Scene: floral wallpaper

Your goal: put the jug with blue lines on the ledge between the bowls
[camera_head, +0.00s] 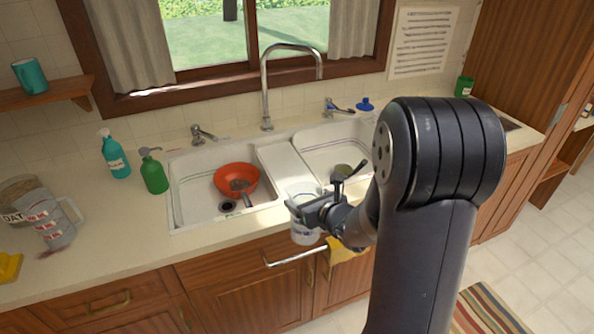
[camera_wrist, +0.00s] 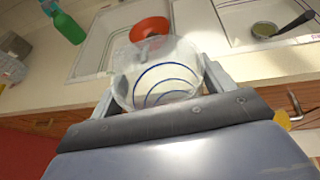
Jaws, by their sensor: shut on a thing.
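The jug with blue lines (camera_head: 304,235) is clear with a white lower part. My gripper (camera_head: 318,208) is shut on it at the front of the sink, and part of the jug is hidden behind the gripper. In the wrist view, curved blue lines show on the jug (camera_wrist: 163,85) between the two fingers (camera_wrist: 160,92). The pale ledge (camera_head: 284,167) between the left bowl (camera_head: 190,190) and the right bowl (camera_head: 325,143) looks bare and lies behind the jug. I cannot tell how high the jug is above the counter.
The tall tap (camera_head: 265,90) rises behind the ledge. A yellow cloth (camera_head: 345,252) hangs in front.

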